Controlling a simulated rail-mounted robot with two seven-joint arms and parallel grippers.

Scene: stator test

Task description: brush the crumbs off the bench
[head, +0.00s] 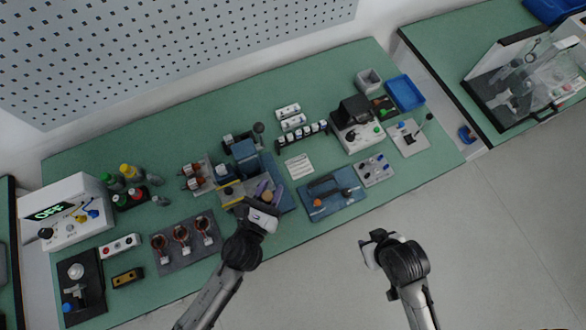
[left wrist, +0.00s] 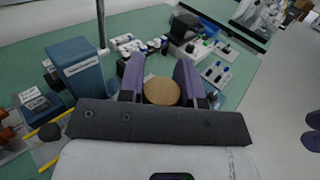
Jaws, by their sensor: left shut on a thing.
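The green bench (head: 330,85) runs across the head view. In the head view the tan piece (head: 267,197) shows small between the fingers. My right gripper (head: 372,246) is off the bench's front edge, over the floor; its jaws are not clear. I cannot make out crumbs.
A blue block (left wrist: 75,66) stands left of the left gripper. A blue mat with a dark tool (head: 332,194) lies to the right. A copper-coil tray (head: 190,255) is to the left. Bare green bench lies along the back.

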